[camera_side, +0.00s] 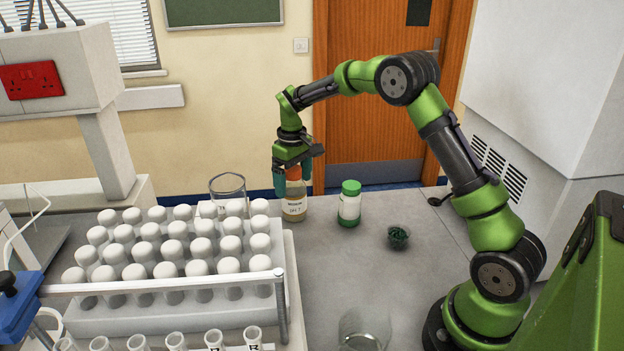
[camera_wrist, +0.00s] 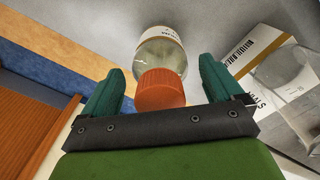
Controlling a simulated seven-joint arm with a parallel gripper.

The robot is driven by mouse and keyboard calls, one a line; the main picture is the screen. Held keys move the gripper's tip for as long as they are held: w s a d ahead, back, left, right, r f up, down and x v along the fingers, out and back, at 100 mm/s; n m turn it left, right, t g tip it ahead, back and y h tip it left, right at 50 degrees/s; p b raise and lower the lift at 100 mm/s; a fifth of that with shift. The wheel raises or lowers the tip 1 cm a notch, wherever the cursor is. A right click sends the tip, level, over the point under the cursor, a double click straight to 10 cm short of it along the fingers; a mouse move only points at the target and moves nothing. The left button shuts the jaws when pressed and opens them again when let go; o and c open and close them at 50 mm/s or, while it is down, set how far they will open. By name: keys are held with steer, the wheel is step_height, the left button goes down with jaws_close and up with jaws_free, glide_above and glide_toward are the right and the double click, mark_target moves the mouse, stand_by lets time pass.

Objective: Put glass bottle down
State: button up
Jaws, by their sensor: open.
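The glass bottle (camera_side: 294,207) has an orange cap, a white label and pale yellow contents. It stands upright on the grey bench in the side view. My gripper (camera_side: 293,178) is directly above it, fingers pointing down around the cap. In the wrist view the bottle (camera_wrist: 162,52) shows with its orange cap between the two teal fingers of my gripper (camera_wrist: 160,85). There is a gap between each finger and the cap, so my gripper is open.
A glass beaker (camera_side: 228,190) stands just left of the bottle. A green-capped bottle (camera_side: 349,204) and a small dish of green bits (camera_side: 398,238) stand to the right. A rack of white-capped tubes (camera_side: 180,318) fills the left. Another glass vessel (camera_side: 363,332) is at the front.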

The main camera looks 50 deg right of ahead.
step_height(320, 180, up, 11)
steer(key=shift+r, duration=0.2)
steer(key=s+a+r+m+t, duration=0.1)
steer(key=s+a+r+t, duration=0.1)
steer(key=s+a+r, duration=0.3)
steer(key=s+a+r+m+t, duration=0.1)
steer(key=s+a+r+t, duration=0.15)
steer(key=s, duration=0.55)
steer(key=s+a+f+m+t+y, duration=0.1)
steer(key=s+a, duration=0.2)
steer(key=s, duration=0.3)
steer(key=s+a+f+m+t+y, duration=0.1)
steer(key=s+a+f, duration=0.1)
steer(key=s, duration=0.5)
steer(key=shift+s+a+f+t, duration=0.15)
steer(key=shift+a+f+t, duration=0.2)
steer(key=shift+a, duration=0.15)
steer(key=shift+r, duration=0.1)
